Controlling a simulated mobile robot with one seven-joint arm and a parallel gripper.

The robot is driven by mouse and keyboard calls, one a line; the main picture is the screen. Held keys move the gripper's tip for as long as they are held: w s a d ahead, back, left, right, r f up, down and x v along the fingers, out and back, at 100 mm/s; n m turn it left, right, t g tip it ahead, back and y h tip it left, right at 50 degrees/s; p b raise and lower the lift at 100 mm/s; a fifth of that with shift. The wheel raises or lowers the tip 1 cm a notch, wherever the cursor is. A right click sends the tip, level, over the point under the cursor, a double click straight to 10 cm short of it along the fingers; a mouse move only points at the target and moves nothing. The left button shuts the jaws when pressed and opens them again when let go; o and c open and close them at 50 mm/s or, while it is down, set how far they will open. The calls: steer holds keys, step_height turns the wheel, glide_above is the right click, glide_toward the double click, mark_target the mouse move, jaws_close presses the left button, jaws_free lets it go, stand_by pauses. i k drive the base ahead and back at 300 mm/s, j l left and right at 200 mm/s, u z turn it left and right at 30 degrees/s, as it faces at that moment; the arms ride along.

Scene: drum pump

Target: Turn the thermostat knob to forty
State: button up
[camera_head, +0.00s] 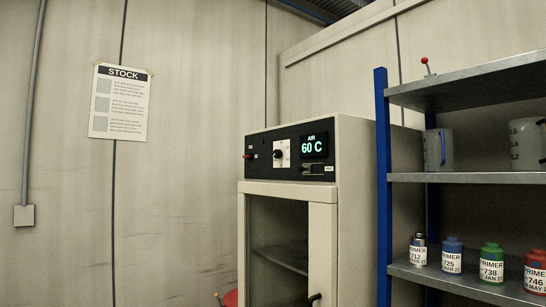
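The dial's markings are too small to read. To its right, a display (314,146) reads "AIR 60 C" in pale green figures. My gripper is not visible, and nothing touches the knob.
The cabinet (356,200) has an open-looking front with a shelf inside. A red switch (250,156) sits left of the dial. A blue-posted shelf rack (383,190) with jugs and several primer containers stands close on the right. A stock poster (119,102) hangs on the left wall.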

mark_target(278, 154)
steer(key=i, duration=1.25)
